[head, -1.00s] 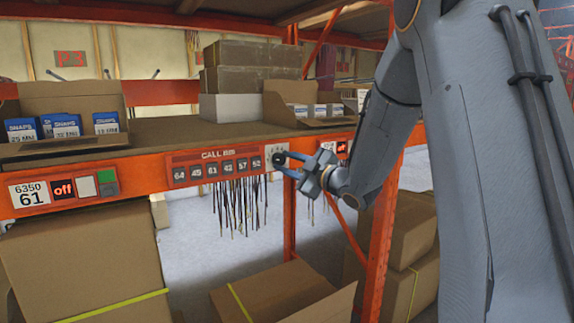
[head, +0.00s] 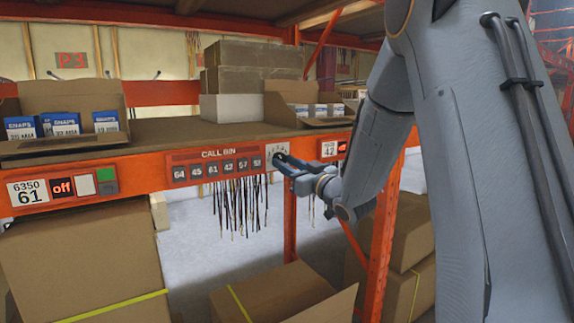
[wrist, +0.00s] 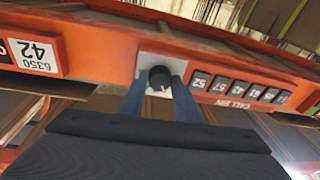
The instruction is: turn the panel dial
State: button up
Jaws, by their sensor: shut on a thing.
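The panel dial is a black knob on a pale square plate (head: 277,151) at the right end of the CALL BIN panel on the orange shelf beam. In the wrist view the dial (wrist: 159,78) sits between my two fingertips, with a light pointer mark on its face. My gripper (head: 283,160) reaches in from the right and is shut on the dial; it also shows in the wrist view (wrist: 160,85). In the head view the fingers hide most of the dial.
The CALL BIN panel (head: 217,167) with several numbered buttons is just left of the dial. Dark ties (head: 240,205) hang below the beam. An open carton (head: 300,115) stands on the shelf above. An orange upright (head: 381,235) stands to the right, below my arm.

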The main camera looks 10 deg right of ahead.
jog(key=shift+m, duration=0.3)
jog(key=shift+r, duration=0.1)
jog(key=o, duration=1)
jog(key=shift+o, duration=0.2)
jog(key=b+v, duration=0.2)
jog(key=v, duration=0.6)
